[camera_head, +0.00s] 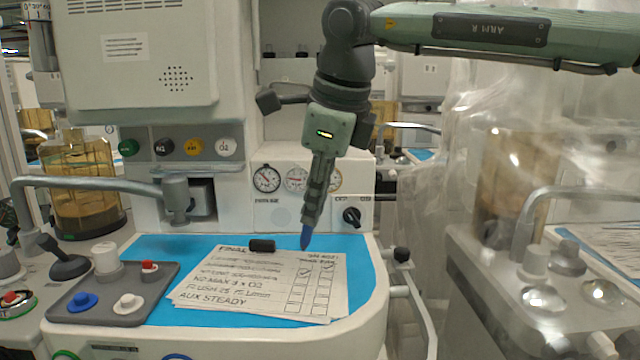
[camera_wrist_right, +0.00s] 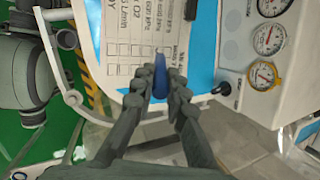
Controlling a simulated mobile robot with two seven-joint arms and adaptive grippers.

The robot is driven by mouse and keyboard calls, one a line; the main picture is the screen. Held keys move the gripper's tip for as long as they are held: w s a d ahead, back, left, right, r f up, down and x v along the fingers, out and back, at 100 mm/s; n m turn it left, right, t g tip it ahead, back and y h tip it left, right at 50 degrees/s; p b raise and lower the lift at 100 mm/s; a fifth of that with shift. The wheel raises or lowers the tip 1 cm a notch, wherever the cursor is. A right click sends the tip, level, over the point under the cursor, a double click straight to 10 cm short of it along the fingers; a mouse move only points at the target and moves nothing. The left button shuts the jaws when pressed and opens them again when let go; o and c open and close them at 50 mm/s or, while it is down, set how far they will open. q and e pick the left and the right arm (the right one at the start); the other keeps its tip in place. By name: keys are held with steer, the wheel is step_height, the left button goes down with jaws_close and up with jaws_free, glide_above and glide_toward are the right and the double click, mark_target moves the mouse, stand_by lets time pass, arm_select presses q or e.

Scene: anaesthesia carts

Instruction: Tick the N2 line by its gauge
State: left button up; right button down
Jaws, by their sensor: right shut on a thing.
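A white checklist (camera_head: 250,303) lies on the blue mat (camera_head: 365,283) of the middle cart. Its readable lines include "N2 MAX 3 x O2", "FLUSH" and "AUX STEADY", with columns of boxes at the right. Tick-like marks show in upper boxes; the small print is unclear. My right gripper (camera_head: 312,212) is shut on a blue pen (camera_head: 306,238), tip down, over the sheet's upper right edge. In the right wrist view the pen (camera_wrist_right: 160,76) sits between the fingers, beside the boxes. Whether it touches paper is unclear. Round gauges (camera_head: 267,178) sit behind the gripper, one partly hidden. My left gripper is out of view.
A black clip (camera_head: 262,246) is at the sheet's top. A grey tray (camera_head: 112,297) with coloured caps stands left. A black knob (camera_head: 352,216) is on the panel right of the pen. A metal rail arm (camera_head: 95,183) crosses at left. Another cart stands at right.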

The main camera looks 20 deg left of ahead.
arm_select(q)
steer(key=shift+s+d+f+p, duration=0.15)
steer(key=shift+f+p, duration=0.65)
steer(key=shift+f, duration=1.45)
arm_select(e)
steer(key=shift+s+a+f+g+h, duration=0.15)
steer(key=shift+a+f+g+h, duration=0.15)
steer(key=shift+f, duration=0.45)
steer(key=shift+s+a+f+g+h, duration=0.1)
steer(key=shift+a+f+g+h, duration=0.15)
steer(key=shift+f, duration=0.5)
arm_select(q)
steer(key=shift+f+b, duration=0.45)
arm_select(e)
steer(key=shift+f, duration=0.6)
